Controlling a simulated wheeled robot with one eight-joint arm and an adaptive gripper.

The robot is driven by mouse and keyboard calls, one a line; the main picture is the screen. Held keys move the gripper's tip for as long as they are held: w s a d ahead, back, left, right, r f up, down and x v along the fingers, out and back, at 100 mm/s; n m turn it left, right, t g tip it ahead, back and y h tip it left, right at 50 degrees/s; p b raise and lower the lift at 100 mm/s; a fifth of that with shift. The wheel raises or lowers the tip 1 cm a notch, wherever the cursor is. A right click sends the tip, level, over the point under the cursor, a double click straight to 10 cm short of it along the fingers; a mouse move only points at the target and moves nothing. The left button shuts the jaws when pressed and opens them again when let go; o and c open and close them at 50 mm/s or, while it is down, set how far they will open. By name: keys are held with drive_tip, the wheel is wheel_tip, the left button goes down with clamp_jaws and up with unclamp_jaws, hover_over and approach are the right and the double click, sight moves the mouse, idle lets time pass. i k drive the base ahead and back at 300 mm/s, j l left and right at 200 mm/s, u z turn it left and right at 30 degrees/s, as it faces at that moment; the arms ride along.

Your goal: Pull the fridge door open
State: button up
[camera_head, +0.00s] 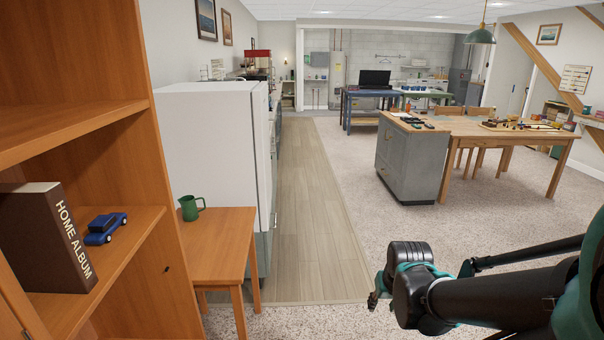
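The white fridge (208,135) stands left of centre, seen mostly from its side. Its door (264,155) is the narrow edge facing right, toward the wood floor strip, and looks closed. I cannot make out a handle from here. My arm reaches in from the lower right. My gripper (376,298) is at the bottom centre, largely hidden behind the arm's black and teal end joint. It is well apart from the fridge, to the right and nearer the camera. Whether its fingers are open or shut does not show.
A small wooden table (215,240) with a green mug (191,207) stands against the fridge's near side. A wooden shelf (95,265) with an album (45,240) and blue toy car (104,228) fills the left. A grey cabinet (410,165) stands right. The floor (310,220) between is clear.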

sight(259, 96)
drive_tip(key=i+l+u, duration=0.1)
drive_tip(key=i+u, duration=0.15)
drive_tip(key=i, duration=0.2)
drive_tip(key=i+l+u, duration=0.25)
drive_tip(key=i, duration=0.2)
drive_tip(key=i+l+u, duration=0.25)
drive_tip(key=i, duration=0.15)
drive_tip(key=i+l+u, duration=0.2)
drive_tip(key=i+l, duration=0.2)
drive_tip(key=l, duration=0.25)
drive_tip(key=i+l+u, duration=0.1)
drive_tip(key=l, duration=0.25)
drive_tip(key=i+l+u, duration=0.1)
drive_tip(key=i+l, duration=0.2)
